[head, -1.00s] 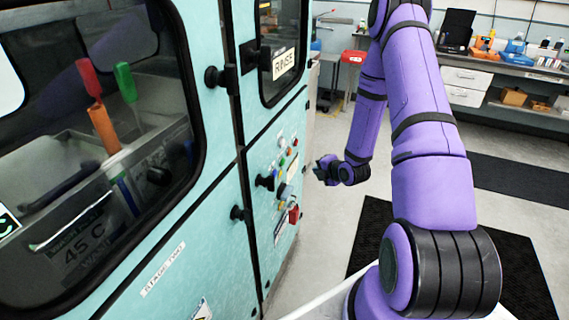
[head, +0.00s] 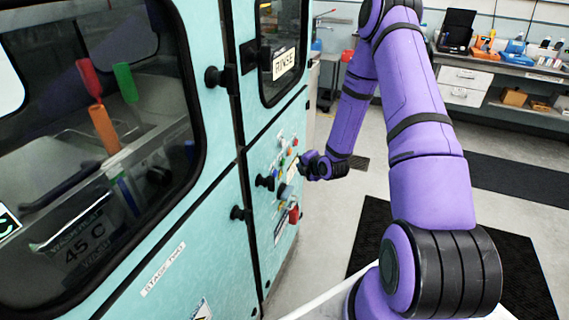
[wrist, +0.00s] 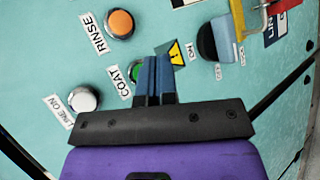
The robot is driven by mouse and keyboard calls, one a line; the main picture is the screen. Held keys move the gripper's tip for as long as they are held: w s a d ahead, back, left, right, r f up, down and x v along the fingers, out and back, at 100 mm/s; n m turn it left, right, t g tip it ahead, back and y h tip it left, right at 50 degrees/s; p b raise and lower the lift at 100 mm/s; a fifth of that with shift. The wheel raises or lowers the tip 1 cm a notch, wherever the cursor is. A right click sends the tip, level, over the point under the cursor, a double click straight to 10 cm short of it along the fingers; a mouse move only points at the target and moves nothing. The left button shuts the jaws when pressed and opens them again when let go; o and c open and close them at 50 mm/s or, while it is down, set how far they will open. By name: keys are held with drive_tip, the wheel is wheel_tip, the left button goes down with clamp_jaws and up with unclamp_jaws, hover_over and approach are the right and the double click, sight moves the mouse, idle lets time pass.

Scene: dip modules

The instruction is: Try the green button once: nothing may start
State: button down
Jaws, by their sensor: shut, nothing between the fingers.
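The green button (wrist: 135,72) labelled COAT sits on the teal panel in the wrist view. My gripper (wrist: 157,62) is shut and empty, its blue fingertips just right of the button and hiding part of it. I cannot tell whether the tips touch the panel. In the head view my gripper (head: 304,166) is close to the control panel (head: 280,215) on the cabinet's front, its fingertips too small to make out.
An orange button (wrist: 121,23) labelled RINSE is above the green one, and a white button (wrist: 84,99) labelled LINE ON is below left. A rotary switch (wrist: 223,40) with a warning label beside it is to the right. Black door knobs (head: 237,213) stick out nearby.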

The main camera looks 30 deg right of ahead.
drive_tip(key=shift+w+a, duration=0.8)
drive_tip(key=shift+w, duration=0.15)
idle(1.5)
drive_tip(key=shift+w+a, duration=0.25)
drive_tip(key=shift+w, duration=0.1)
drive_tip(key=shift+w+a, duration=0.3)
drive_tip(key=shift+w, duration=0.05)
idle(0.8)
drive_tip(key=shift+s+d, duration=0.5)
drive_tip(key=shift+s, duration=0.15)
idle(0.4)
drive_tip(key=s+d, duration=0.1)
drive_tip(key=s, duration=0.1)
drive_tip(key=s+d, duration=0.2)
idle(0.4)
